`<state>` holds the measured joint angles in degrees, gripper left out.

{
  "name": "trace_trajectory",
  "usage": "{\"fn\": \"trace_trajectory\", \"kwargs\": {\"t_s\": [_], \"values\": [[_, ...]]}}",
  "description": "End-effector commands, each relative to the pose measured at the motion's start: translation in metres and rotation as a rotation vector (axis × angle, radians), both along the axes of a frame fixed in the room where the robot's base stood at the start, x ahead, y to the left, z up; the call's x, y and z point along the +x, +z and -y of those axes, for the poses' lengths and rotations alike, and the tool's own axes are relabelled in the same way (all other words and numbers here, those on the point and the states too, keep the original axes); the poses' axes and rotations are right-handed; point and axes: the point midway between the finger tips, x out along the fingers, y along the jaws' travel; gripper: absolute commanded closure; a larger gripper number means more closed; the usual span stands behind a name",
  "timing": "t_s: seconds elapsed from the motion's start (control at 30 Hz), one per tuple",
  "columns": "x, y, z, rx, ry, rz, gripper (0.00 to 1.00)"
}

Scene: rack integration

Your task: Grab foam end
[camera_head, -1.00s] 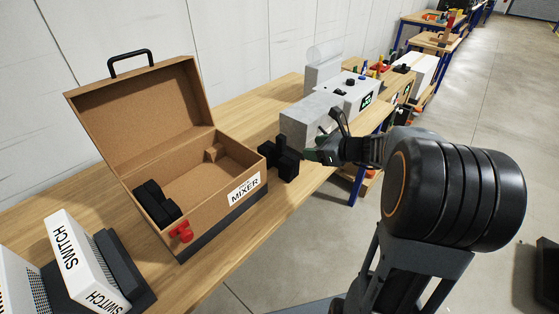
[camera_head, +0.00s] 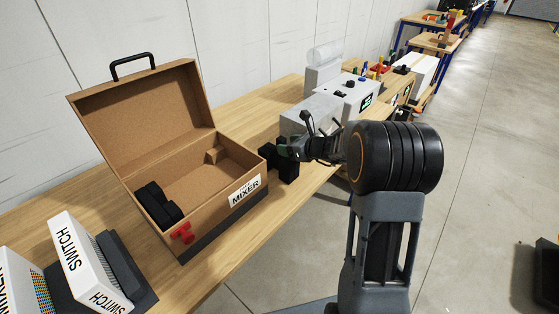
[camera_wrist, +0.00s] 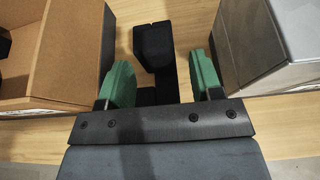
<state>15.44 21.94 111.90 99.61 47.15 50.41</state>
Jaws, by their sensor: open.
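A black foam end (camera_head: 287,168) stands on the wooden table, between the cardboard box and a grey metal unit. In the wrist view the black foam end (camera_wrist: 153,48) has a tall block and lower parts. My gripper (camera_wrist: 158,82) is open, with its green fingers apart on the left and right of the foam's near part. The foam's tall block lies beyond the fingertips, and I cannot tell whether either finger touches the foam. In the head view my gripper (camera_head: 283,150) is right at the foam, partly hiding it.
An open cardboard box (camera_head: 205,225) marked MIXER, with a black foam piece (camera_head: 157,203) and a red part (camera_head: 182,233), stands left of the foam. The grey metal unit (camera_wrist: 275,40) is close on the right.

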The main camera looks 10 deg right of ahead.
Motion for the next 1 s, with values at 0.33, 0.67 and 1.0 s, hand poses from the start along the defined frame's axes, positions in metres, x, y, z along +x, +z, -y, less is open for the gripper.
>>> {"fn": "trace_trajectory", "kwargs": {"t_s": [0.33,0.67,1.0], "values": [[0.0146,-0.0071,-0.0101,0.000,-0.001,0.002,0.40],[0.0142,-0.0070,-0.0097,-0.001,-0.001,0.001,0.60],[0.0142,-0.0070,-0.0100,-0.001,-0.001,0.001,0.92]]}}
